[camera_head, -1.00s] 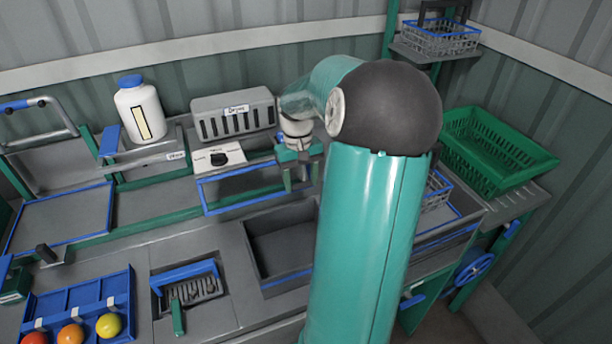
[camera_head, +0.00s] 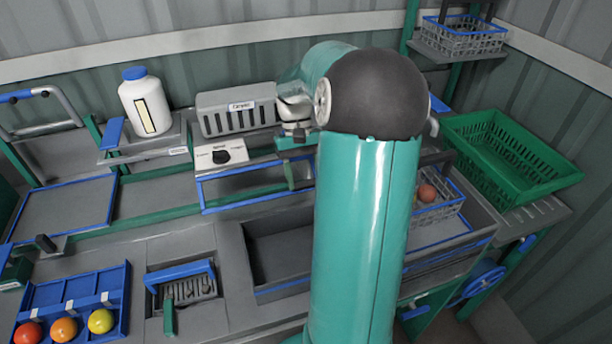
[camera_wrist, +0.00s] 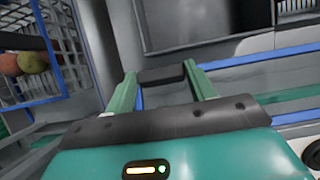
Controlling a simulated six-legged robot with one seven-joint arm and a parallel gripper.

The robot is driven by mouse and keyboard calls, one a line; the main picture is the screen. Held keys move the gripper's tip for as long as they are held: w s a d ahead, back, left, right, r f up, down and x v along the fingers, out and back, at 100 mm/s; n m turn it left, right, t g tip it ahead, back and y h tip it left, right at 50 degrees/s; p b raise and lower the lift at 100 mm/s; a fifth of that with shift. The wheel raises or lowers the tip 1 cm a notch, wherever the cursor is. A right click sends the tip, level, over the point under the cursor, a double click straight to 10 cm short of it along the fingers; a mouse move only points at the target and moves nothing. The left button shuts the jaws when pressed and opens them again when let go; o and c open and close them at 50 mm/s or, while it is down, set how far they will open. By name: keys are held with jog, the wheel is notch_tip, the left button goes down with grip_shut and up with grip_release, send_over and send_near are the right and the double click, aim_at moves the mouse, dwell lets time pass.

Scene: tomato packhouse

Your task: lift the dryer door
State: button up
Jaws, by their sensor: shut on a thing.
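The dryer (camera_head: 236,112) is a grey slotted box with a label, at the back middle in the head view. A switch box with a dark knob (camera_head: 221,154) sits in front of it. Below is a blue-framed panel (camera_head: 240,204), which appears to be the dryer door; its right end is hidden behind my arm. My gripper (camera_head: 298,172) is at the panel's right part, partly hidden. In the wrist view my two green fingers (camera_wrist: 163,92) are shut on a dark bar (camera_wrist: 161,74), apparently the door handle. Blue rails (camera_wrist: 270,54) run beside it.
A white bottle (camera_head: 146,104) stands left of the dryer. A blue tray (camera_head: 118,318) with coloured balls is front left. A grey bin (camera_head: 262,282) lies below the panel. A wire basket (camera_head: 449,206) with round fruit and a green crate (camera_head: 480,180) are right.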

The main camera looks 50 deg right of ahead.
jog(key=shift+w+r+g+y, duration=0.2)
jog(key=shift+r+g+y, duration=0.3)
jog(key=shift+r+g, duration=0.5)
jog(key=shift+w+d+r+g+y, duration=0.15)
jog(key=shift+r+g+y, duration=0.25)
jog(key=shift+g, duration=0.25)
jog(key=shift+w+d+r+g+y, duration=0.1)
jog(key=shift+r+g+y, duration=0.3)
jog(key=shift+g, duration=0.25)
jog(key=o, duration=1.4)
jog(key=shift+s+f, duration=0.1)
